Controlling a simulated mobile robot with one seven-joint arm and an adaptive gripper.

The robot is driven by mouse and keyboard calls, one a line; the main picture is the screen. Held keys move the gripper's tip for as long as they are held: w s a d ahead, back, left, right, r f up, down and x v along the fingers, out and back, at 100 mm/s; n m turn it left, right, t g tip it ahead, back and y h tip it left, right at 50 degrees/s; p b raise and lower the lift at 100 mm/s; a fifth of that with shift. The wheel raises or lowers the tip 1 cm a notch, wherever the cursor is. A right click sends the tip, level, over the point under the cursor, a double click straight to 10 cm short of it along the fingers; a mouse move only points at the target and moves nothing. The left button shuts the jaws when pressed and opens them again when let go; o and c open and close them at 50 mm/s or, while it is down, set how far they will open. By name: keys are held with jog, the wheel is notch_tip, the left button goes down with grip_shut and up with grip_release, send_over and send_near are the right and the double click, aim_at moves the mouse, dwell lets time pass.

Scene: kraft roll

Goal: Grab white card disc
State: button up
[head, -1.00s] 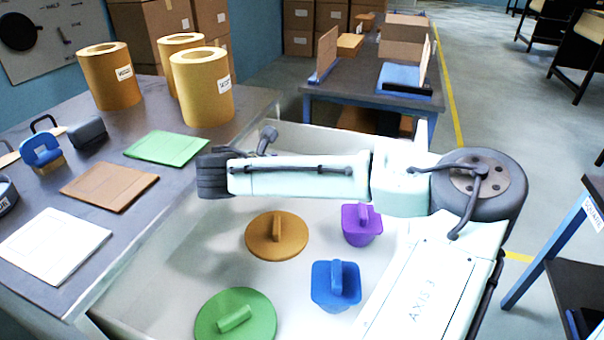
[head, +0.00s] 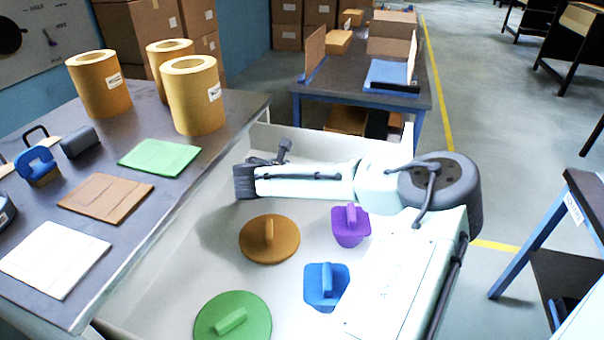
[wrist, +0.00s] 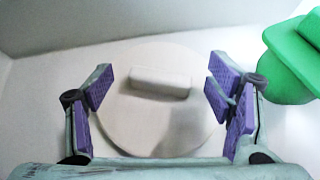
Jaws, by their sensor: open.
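The white card disc (wrist: 130,120) lies flat on the pale floor in the wrist view, with a white block-shaped handle (wrist: 160,81) standing across it. My gripper (wrist: 170,95) is open, with purple-padded fingers on the left and right of the disc's handle. A gap shows between the handle and the pads on both sides, and nothing is held. In the head view my arm crosses the far part of the white bin. I cannot make out the white disc or my fingertips there.
A green handled piece (wrist: 296,60) is close to the right finger. The white bin (head: 130,300) also holds a brown disc (head: 268,242), green disc (head: 232,318), purple piece (head: 350,226) and blue piece (head: 326,288). A grey table (head: 30,310) adjoins its left side.

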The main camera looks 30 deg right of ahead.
jog(key=c, duration=1.3)
